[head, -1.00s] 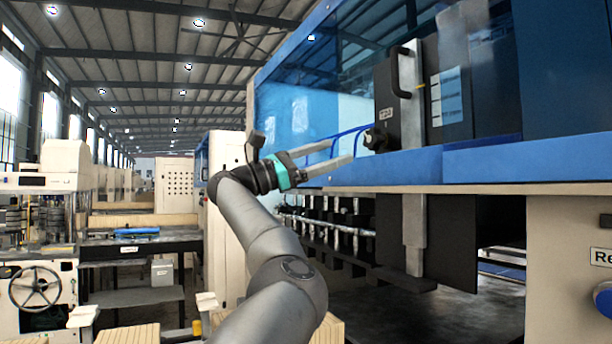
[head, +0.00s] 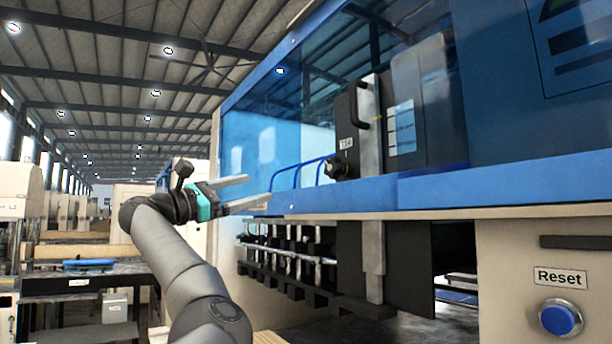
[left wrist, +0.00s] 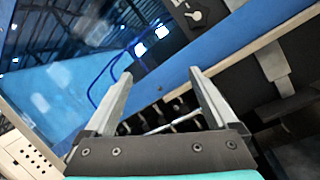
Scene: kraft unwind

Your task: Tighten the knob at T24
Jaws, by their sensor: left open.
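The black knob (head: 336,168) sits on the dark plate with the small T24 label (head: 346,144), at the lower left of the plate, above the blue rail. In the left wrist view the knob (left wrist: 195,15) shows at the top, beyond the fingertips. My left gripper (head: 258,190) is open and empty. In the head view it is left of the knob, with a clear gap between them. Its two fingers also show in the left wrist view (left wrist: 160,78), spread apart with nothing between them. My right gripper is in neither view.
The blue machine rail (head: 440,188) runs below the knob. Blue hoses (head: 297,172) curve between my left gripper and the knob. A black handle (head: 361,103) stands above the knob. A blue Reset button (head: 560,318) is at the lower right.

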